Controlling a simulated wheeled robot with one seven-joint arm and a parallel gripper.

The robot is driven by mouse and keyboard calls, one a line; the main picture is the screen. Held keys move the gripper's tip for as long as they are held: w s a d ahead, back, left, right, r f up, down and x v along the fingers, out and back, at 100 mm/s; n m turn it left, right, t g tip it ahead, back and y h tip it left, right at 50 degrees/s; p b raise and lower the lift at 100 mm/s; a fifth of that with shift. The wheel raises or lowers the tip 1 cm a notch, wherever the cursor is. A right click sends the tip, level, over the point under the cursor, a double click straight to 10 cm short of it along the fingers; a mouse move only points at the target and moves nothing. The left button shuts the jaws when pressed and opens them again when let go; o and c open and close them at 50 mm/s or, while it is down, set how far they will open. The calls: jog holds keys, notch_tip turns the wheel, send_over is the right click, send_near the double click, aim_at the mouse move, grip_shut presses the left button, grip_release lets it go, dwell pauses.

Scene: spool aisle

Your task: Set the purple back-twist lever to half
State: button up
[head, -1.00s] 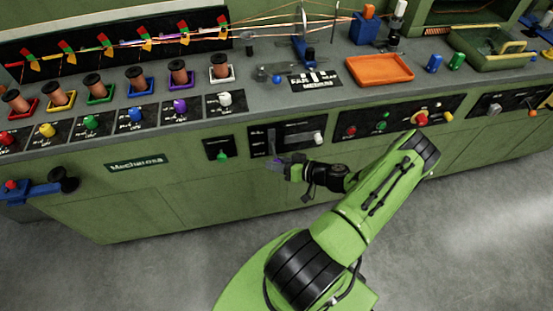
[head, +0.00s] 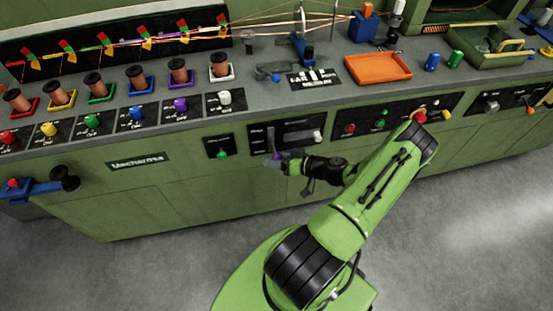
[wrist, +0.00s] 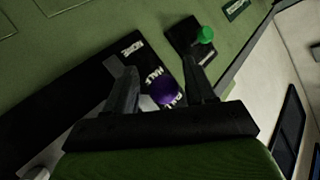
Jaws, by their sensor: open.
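The purple lever knob (wrist: 165,93) sits between the two fingers of my gripper (wrist: 168,72) in the wrist view. My gripper is open, with dark gaps between the knob and both fingers. The lever's black panel (wrist: 95,88) bears white words reading NONE, HALF and FULL. The knob overlaps the label area between HALF and FULL; its exact setting is unclear from this angle. In the head view, my gripper (head: 284,161) is at the lower front of the black lever panel (head: 256,134), and the purple knob is mostly hidden there.
A green knob (head: 221,154) on a small black plate is left of the lever panel; it also shows in the wrist view (wrist: 205,35). A white knob (head: 317,136) is to the right. An orange tray (head: 378,68) lies on the bench. The floor in front is clear.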

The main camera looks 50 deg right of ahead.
jog(key=p+v, duration=0.2)
jog(key=v, duration=1.3)
jog(key=shift+s+r, duration=0.25)
jog(key=shift+s, duration=0.05)
jog(key=shift+d, duration=0.15)
jog(key=shift+c, duration=0.5)
